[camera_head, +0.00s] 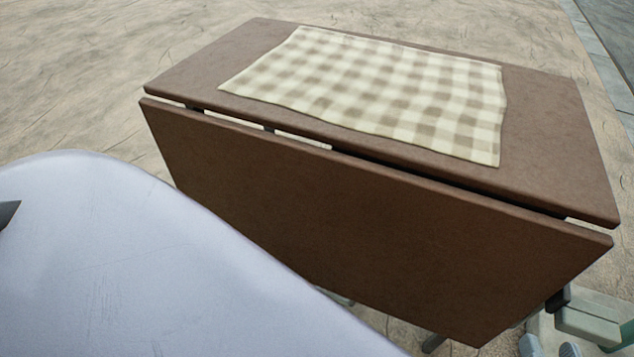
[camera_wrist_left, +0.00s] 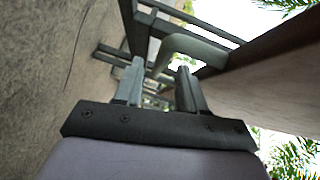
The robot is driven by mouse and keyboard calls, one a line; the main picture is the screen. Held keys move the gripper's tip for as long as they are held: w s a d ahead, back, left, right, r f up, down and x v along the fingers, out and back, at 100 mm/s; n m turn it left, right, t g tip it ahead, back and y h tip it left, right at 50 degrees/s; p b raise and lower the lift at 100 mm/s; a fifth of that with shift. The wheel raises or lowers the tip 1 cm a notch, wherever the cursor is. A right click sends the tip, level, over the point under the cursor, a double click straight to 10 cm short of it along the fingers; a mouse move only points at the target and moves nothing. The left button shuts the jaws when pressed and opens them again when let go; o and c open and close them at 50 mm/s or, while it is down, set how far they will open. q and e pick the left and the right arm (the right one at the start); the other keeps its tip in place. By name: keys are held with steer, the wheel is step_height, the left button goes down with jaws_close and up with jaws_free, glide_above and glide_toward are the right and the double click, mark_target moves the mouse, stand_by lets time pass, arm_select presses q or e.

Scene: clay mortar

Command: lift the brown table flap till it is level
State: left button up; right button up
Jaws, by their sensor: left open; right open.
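The brown table flap (camera_head: 360,225) hangs steeply down from the near long edge of the brown tabletop (camera_head: 560,120), with a narrow gap between them. A brown panel (camera_wrist_left: 275,75), which looks like part of the table, slants along the right of that view. My pale arm hides the flap's lower left part in the head view.
A beige checked cloth (camera_head: 375,90) lies flat on the tabletop. Dark frame bars (camera_wrist_left: 150,22) and a grey-green curved bar (camera_wrist_left: 195,45) stand ahead of the left gripper. Paved floor (camera_head: 70,70) is clear left of the table.

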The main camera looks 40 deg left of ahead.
arm_select(q)
steer(key=shift+x, duration=1.15)
jaws_close()
steer(key=shift+s, duration=0.15)
